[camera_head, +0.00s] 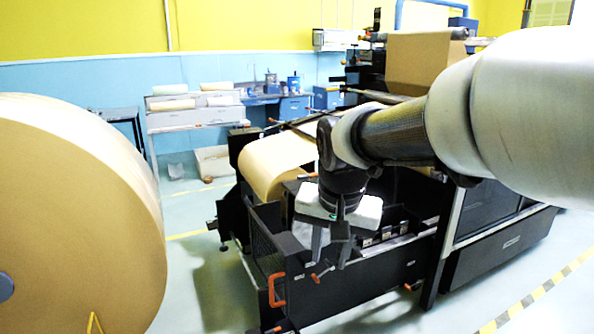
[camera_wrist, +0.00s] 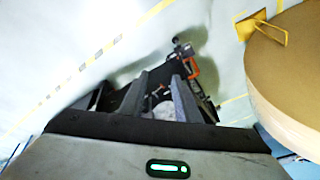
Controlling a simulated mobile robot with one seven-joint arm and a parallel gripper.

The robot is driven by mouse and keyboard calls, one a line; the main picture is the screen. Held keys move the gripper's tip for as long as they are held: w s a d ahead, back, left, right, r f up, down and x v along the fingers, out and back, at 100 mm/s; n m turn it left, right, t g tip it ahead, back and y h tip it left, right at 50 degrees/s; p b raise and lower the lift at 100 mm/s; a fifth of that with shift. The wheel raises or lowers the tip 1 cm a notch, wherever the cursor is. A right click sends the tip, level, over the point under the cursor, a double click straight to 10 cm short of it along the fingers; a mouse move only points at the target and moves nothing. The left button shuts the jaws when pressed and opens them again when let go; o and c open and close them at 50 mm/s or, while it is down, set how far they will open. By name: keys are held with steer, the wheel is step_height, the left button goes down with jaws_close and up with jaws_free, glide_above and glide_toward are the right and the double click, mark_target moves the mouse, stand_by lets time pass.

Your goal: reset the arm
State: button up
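My arm reaches in from the right in the camera_head view, bent at the elbow, with its gripper (camera_head: 330,250) pointing down. The gripper hangs over a black open-topped bin (camera_head: 262,245) at the front of the machine. Its two grey fingers stand apart, and they also show in the wrist view (camera_wrist: 158,98). A whitish patch shows between the fingers in the wrist view; it looks like something below, and I see nothing clearly gripped. Whether the fingers touch anything in the bin cannot be told.
A large kraft roll (camera_head: 80,220) stands close at the left. The black machine (camera_head: 490,220) with a kraft web (camera_head: 272,165) lies behind and right of the gripper. An orange handle (camera_head: 277,290) sticks out at the bin's front. Pale floor (camera_head: 195,265) is clear between roll and machine.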

steer(key=s+d+n+t, duration=0.15)
steer(key=s+d, duration=0.25)
steer(key=s, duration=0.5)
steer(key=s+d+n, duration=0.2)
steer(key=s+d, duration=0.2)
steer(key=s, duration=0.4)
step_height(320, 180, up, 21)
steer(key=p, duration=2.1)
steer(key=shift+s+d, duration=0.2)
steer(key=shift+s, duration=0.1)
steer(key=shift+f, duration=0.15)
